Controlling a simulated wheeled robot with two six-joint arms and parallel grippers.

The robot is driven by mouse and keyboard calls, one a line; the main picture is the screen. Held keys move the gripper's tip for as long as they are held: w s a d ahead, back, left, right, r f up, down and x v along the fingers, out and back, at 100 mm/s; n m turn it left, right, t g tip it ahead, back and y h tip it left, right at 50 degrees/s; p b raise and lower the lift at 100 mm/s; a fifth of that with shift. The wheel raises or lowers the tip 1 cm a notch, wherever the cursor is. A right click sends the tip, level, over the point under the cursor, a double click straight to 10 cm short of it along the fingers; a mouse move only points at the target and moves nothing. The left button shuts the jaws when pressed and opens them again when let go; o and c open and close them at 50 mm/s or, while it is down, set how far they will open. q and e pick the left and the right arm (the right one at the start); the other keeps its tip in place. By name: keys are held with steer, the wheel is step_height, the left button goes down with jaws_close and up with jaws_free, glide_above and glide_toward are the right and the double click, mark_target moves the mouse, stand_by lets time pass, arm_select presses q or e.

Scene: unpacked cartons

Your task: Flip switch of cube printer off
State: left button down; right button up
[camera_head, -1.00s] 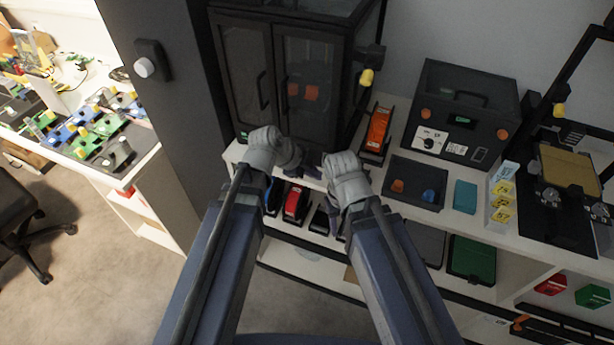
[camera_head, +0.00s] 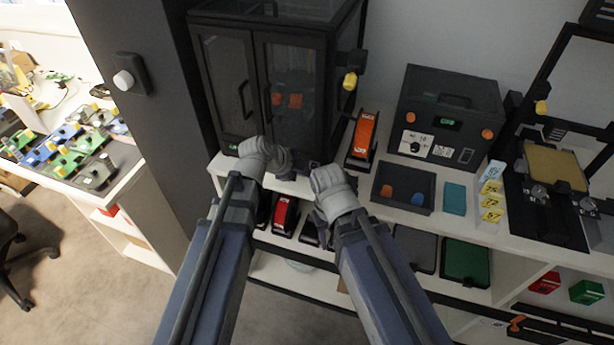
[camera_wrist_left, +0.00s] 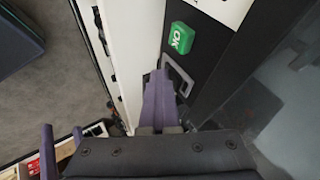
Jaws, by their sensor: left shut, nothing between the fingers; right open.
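The cube printer (camera_head: 247,100) is a tall black cabinet with two glass doors, on the white shelf at the back. In the left wrist view its black lower front carries a raised green OK block (camera_wrist_left: 181,38). Beside that block is a grey-framed rectangular part (camera_wrist_left: 180,74), which looks like the switch; its position cannot be read. My left gripper (camera_head: 282,160) is shut and empty; in the left wrist view its purple fingertips (camera_wrist_left: 158,74) are right beside the frame, contact unclear. My right gripper (camera_head: 320,181) is open in front of the printer; its fingers are mostly hidden in the head view.
Right of the printer are an orange-and-black device (camera_head: 363,138), a second black machine (camera_head: 450,115), a dark tray (camera_head: 402,205) and a gold-plated open-frame printer (camera_head: 556,172). Red and black items sit on the shelf below. Floor is free at the lower left.

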arm_select(q)
steer(key=shift+w+f, duration=0.15)
steer(key=shift+w, duration=0.1)
arm_select(e)
steer(key=shift+f, duration=0.3)
steer(key=shift+r, duration=0.15)
